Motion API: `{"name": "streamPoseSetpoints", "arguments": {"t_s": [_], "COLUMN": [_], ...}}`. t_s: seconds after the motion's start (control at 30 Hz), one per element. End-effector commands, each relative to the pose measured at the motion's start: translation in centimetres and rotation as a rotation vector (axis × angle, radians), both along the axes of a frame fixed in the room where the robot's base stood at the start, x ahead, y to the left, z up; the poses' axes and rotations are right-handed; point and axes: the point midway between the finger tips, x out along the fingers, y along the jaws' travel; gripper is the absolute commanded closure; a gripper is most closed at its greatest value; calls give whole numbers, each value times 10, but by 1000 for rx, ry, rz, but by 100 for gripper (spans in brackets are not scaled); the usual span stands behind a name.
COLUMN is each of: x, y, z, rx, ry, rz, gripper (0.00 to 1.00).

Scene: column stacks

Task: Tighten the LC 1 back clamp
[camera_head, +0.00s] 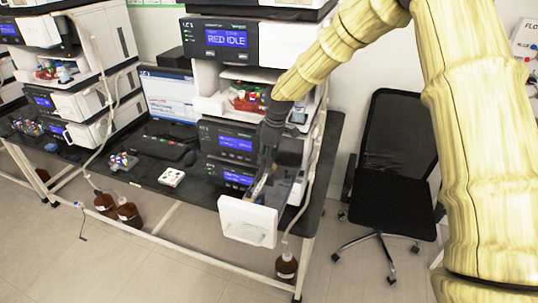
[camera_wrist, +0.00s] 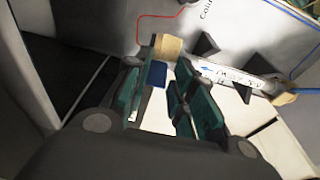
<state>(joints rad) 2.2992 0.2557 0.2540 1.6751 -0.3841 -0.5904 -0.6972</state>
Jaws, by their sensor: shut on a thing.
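The LC 1 stack (camera_head: 187,28) stands right of centre in the head view, its top screen reading "RED IDLE". My gripper (camera_head: 262,187) reaches down behind a white open front panel (camera_head: 248,222) low on it. A white labelled column (camera_wrist: 225,77) runs right to another beige end (camera_wrist: 285,97). Dark triangular clamp prongs (camera_wrist: 205,45) flank it. Which prongs belong to the back clamp is unclear.
A blue patch (camera_wrist: 155,75) and white surface show between my fingers. Red and blue tubing (camera_wrist: 305,65) run nearby. A black chair (camera_head: 395,160) stands right. Brown bottles (camera_head: 128,214) are under the bench.

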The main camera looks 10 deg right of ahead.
Motion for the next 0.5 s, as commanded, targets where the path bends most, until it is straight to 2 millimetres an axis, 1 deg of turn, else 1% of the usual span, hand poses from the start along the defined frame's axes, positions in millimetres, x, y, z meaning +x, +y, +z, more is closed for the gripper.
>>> {"name": "streamPoseSetpoints", "arguments": {"t_s": [0.5], "x": [8], "y": [13], "z": [-5], "rx": [-259], "ry": [172], "rz": [2], "gripper": [99]}}
